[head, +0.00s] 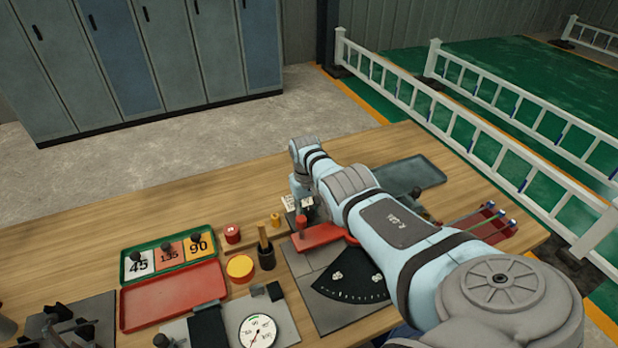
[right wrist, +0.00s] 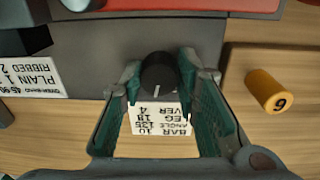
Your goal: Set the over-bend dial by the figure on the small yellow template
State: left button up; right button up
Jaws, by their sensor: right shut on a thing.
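In the right wrist view my right gripper (right wrist: 163,85) is shut on a black dial knob (right wrist: 158,72) with a white pointer line. It also shows in the head view (head: 303,212), small and partly hidden. A white card (right wrist: 160,117) beside the knob reads, upside down, bar 10, angle 135 and over 4. An over-bend placard (right wrist: 45,75) with plain and ribbed rows lies to the left. Three template tiles, 45 (head: 138,266), orange 135 (head: 169,257) and yellow 90 (head: 199,246), sit in a green tray (head: 183,232). My left gripper is out of view.
A small yellow cylinder (right wrist: 268,91) bears a figure, 6 or 9. A black angle scale (head: 350,285) lies beneath my right arm.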

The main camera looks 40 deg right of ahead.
aim_at(307, 212)
jog(key=shift+a+f+m+b, duration=0.15)
jog(key=shift+m+b, duration=0.15)
jog(key=shift+m, duration=1.4)
jog(key=shift+s, duration=0.1)
jog(key=o, duration=1.2)
jog(key=shift+c, duration=0.2)
jog(key=shift+w+r, duration=0.2)
jog(key=shift+r, duration=0.2)
notch_tip(307, 212, up, 11)
jog(key=shift+r, duration=0.2)
